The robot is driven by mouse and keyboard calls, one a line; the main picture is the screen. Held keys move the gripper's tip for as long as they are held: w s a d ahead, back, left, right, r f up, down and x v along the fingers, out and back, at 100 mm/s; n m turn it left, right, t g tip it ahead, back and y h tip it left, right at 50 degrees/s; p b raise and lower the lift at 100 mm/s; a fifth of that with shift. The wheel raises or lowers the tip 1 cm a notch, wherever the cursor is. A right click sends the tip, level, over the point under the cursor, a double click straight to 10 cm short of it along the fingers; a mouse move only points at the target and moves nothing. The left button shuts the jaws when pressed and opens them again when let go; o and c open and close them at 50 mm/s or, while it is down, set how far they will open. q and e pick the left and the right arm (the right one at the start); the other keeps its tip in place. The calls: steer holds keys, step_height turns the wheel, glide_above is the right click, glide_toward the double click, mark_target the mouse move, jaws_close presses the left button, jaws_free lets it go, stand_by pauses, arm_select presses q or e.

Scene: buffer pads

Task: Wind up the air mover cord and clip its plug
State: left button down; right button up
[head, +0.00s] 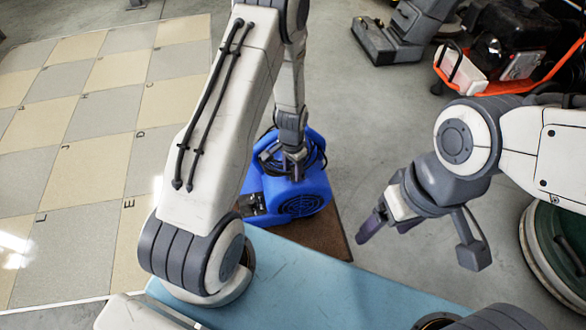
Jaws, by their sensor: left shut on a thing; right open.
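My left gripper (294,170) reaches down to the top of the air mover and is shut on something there. The held thing is too small and too covered to make out; it may be part of the cord or the plug. The plug cannot be told apart. My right gripper (418,240) is open and empty, to the right of the air mover.
A blue surface (300,285) is in front. Checkered tiles (85,130) cover the left floor. A grey machine (400,35) and an orange-framed machine (510,75) stand at the back right. A round green thing (545,250) is far right.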

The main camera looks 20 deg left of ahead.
arm_select(q)
steer(key=shift+f, duration=0.2)
steer(key=shift+c, duration=1.2)
jaws_free()
steer(key=shift+r, duration=0.1)
step_height(320, 180, up, 10)
steer(key=p, duration=0.4)
steer(key=shift+r+p, duration=0.15)
steer(key=shift+p, duration=0.2)
